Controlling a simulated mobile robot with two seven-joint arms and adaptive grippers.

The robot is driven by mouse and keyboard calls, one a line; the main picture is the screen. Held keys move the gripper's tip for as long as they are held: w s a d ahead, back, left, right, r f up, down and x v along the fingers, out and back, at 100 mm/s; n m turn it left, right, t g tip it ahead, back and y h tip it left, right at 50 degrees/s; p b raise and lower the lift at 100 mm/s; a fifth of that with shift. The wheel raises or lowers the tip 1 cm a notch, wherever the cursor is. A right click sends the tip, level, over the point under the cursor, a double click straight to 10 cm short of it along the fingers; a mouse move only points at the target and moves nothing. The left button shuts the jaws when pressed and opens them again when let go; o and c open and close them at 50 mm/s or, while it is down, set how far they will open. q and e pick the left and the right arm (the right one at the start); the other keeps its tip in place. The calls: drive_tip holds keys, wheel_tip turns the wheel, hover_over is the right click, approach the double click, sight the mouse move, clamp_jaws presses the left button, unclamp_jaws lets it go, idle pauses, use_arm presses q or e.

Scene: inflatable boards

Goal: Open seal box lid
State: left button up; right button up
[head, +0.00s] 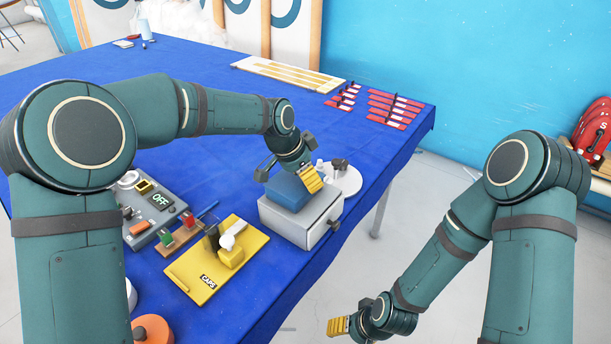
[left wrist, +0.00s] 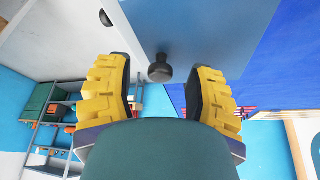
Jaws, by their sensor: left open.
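The seal box (head: 292,226) is a light grey box near the table's right edge, with a blue lid (head: 286,188) on top. In the left wrist view the blue lid (left wrist: 215,28) and the grey box side (left wrist: 50,28) fill the upper part. A small black knob (left wrist: 160,69) shows between the fingers of my left gripper (left wrist: 160,92), with gaps on both sides. In the head view my left gripper (head: 309,179) is open at the lid and partly hides it. My right gripper (head: 338,326) is low, off the table, its finger opening unclear.
A dark knob (head: 335,225) sticks out of the box's right face. A white round base (head: 343,180) with small parts stands just behind. A yellow CAPS board (head: 203,290) and a grey OFF panel (head: 145,203) lie left. Red strips (head: 392,110) lie at the far right.

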use_arm(q)
drive_tip(key=shift+c, duration=0.3)
clamp_jaws()
drive_tip(key=shift+a+r+h+p, duration=0.1)
drive_tip(key=shift+r+h+p, duration=0.2)
drive_tip(key=shift+p, duration=0.05)
